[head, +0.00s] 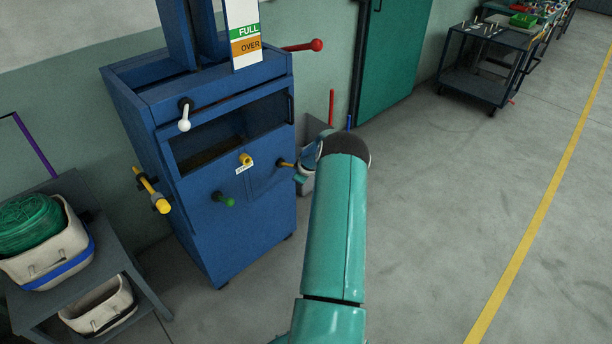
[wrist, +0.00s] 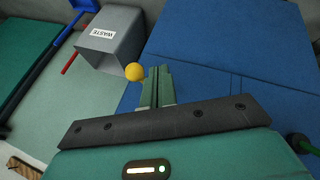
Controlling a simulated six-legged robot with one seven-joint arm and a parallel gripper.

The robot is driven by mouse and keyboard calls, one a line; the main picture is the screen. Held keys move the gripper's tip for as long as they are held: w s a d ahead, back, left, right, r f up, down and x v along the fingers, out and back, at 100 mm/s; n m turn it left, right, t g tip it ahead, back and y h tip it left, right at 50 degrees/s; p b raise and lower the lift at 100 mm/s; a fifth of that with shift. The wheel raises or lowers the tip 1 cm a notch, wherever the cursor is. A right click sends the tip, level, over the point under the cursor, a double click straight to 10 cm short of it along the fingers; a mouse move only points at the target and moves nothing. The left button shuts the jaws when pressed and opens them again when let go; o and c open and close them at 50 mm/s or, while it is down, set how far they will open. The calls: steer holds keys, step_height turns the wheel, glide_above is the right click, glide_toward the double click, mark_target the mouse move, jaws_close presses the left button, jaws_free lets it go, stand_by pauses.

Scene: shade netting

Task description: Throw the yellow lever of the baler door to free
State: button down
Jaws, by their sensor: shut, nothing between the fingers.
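The blue baler (head: 240,235) stands left of centre in the head view. In the wrist view a yellow ball knob (wrist: 134,72) lies just left of my shut, empty fingers (wrist: 157,72). Whether they touch it I cannot tell. Another yellow knob (head: 246,159) with a small white label sits mid-front. A longer yellow handle (head: 152,190) is on the left side. My arm hides part of the gripper.
The baler also carries a white-knobbed lever (head: 184,120), a green knob (head: 224,199) and a red-knobbed lever (head: 315,46). A grey waste bin (wrist: 112,42) stands beside it. A cart (head: 125,262) with tubs is at left.

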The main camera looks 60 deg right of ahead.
steer(key=s+d+v, duration=0.1)
steer(key=d+v, duration=0.1)
steer(key=v, duration=0.7)
steer(key=shift+s+r, duration=0.2)
steer(key=shift+r, duration=0.05)
steer(key=shift+a+r, duration=0.1)
